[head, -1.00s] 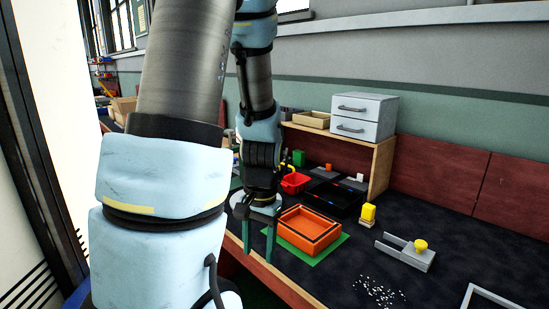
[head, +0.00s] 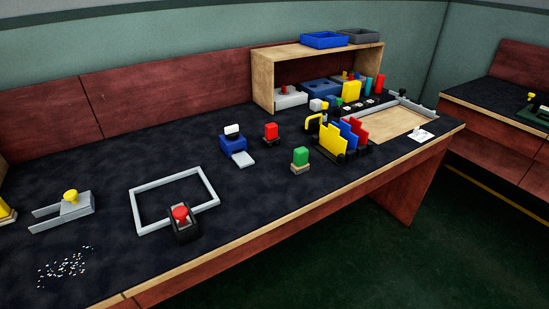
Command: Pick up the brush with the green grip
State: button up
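The brush with the green grip (head: 301,156) stands upright on the dark worktop, right of the middle of the head view. My gripper and arm are not in view now.
A similar piece with a red grip (head: 271,131) stands behind and left of it, and a blue device (head: 234,147) further left. A grey frame (head: 148,225) with a red-knobbed black piece (head: 182,222) lies left. The rack of coloured plates (head: 337,141) is close right. Worktop in front is clear.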

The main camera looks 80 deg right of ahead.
aim_at(300, 165)
jog(key=z, duration=1.1)
jog(key=l+u, duration=0.1)
jog(key=l, duration=0.35)
jog(key=k+l, duration=0.15)
jog(key=l, duration=0.25)
jog(key=k+l+u, duration=0.15)
jog(key=l, duration=0.7)
jog(key=k+l+u, duration=0.15)
jog(key=l, duration=0.25)
